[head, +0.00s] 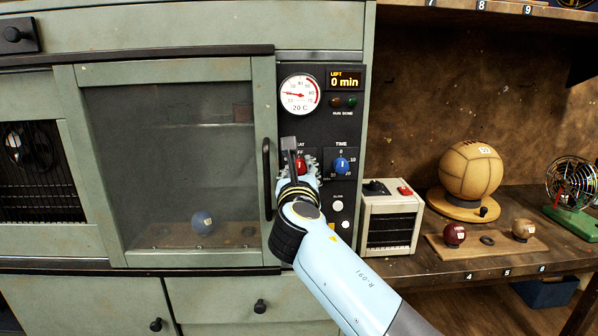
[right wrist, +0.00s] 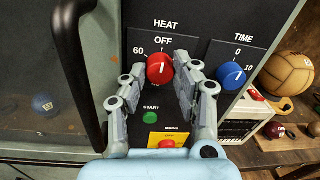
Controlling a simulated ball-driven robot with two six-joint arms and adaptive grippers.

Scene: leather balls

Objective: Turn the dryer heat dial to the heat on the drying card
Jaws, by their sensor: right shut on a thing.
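The red heat dial (right wrist: 160,69) is on the dryer's dark control panel (right wrist: 190,20), under the labels HEAT and OFF, with 60 at its upper left. Its white mark points roughly up, towards OFF. My right gripper (right wrist: 161,74) is shut on the dial, with a finger on either side. In the head view the gripper and arm partly cover the dial (head: 301,166) and its labels. The blue time dial (head: 341,165) is to its right, with its mark near 0. I cannot make out a drying card. My left gripper is out of view.
A vertical door handle (head: 267,178) stands just left of the gripper. The gauge (head: 299,95) reads 20 C; the display (head: 345,79) reads 0 min. A blue ball (head: 202,223) shows behind the dryer glass. A small cream box (head: 391,220) and several balls are at the right.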

